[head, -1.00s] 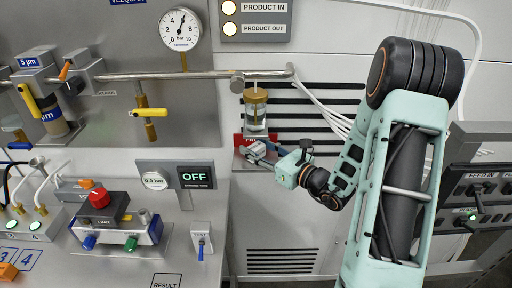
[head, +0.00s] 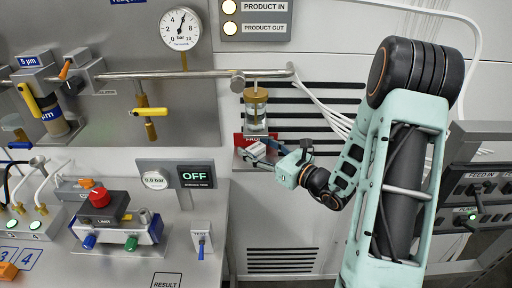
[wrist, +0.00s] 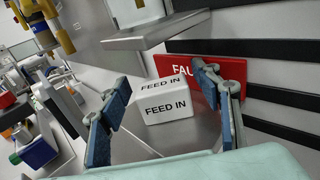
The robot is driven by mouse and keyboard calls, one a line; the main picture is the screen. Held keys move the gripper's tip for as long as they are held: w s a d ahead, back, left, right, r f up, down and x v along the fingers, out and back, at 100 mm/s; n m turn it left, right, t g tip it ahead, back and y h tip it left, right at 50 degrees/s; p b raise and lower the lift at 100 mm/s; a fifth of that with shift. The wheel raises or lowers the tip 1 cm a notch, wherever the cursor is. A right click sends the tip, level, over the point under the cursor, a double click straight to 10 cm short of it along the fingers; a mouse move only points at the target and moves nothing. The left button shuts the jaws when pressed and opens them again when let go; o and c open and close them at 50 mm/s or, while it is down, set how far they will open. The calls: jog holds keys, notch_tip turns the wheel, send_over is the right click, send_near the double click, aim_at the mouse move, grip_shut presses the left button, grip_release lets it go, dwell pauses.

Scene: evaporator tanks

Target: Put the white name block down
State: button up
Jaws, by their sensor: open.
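The white name block (wrist: 166,106), lettered FEED IN, sits upright on a grey metal shelf (wrist: 205,128) in the wrist view. In the head view the white block (head: 256,149) is small and partly covered by my fingers. My gripper (wrist: 162,88) is open, with one blue-padded finger on each side of the block and visible gaps between. In the head view my gripper (head: 268,150) is at the shelf, reaching in from the right.
A glass vessel with a brass cap (head: 256,108) is above the shelf. A grey bracket (wrist: 150,35) overhangs the block in the wrist view. Black slots (wrist: 275,93) line the wall at right. A control bench (head: 135,262) is at left.

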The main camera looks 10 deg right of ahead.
jog(key=b+v, duration=0.1)
jog(key=v, duration=1.1)
